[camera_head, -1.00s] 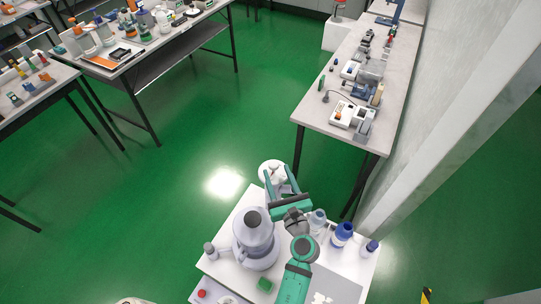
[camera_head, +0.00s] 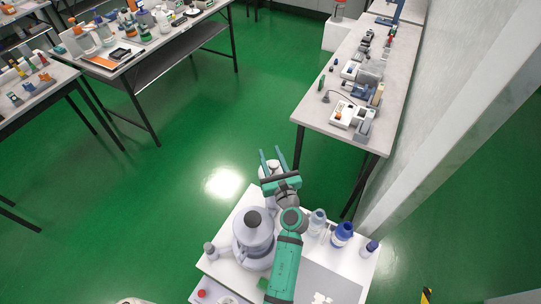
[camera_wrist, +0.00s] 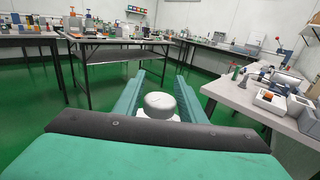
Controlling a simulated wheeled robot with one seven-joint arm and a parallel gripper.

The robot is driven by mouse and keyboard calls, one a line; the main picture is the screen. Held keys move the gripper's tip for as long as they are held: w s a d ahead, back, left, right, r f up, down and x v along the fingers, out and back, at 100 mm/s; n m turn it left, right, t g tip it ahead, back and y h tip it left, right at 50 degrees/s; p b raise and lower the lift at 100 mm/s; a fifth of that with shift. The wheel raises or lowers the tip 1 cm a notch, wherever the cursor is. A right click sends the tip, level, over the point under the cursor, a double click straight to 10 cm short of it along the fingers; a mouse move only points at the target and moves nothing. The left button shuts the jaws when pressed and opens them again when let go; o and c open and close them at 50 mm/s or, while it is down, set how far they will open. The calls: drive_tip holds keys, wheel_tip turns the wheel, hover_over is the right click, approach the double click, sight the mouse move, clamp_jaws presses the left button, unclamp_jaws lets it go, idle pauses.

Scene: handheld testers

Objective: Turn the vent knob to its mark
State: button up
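A white round knob (camera_wrist: 160,104) with a thin dark line on its top stands between my fingers in the wrist view; I take it to be the vent knob. In the head view a white round piece (camera_head: 273,166), apparently the same knob, shows partly between the fingers at the far edge of the white bench. My gripper (camera_head: 273,153) is open, its two green fingers (camera_wrist: 160,78) reaching past the knob on either side. I cannot tell whether they touch it. The lower part of the knob is hidden behind the gripper's dark palm.
A large grey-white vessel (camera_head: 253,236) stands close left of my arm. A clear bottle (camera_head: 317,222) and a blue-capped bottle (camera_head: 342,235) stand to its right. A table with testers (camera_head: 316,107) runs along the right wall. Open green floor lies beyond.

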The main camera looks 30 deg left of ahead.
drive_tip(key=c, duration=0.6)
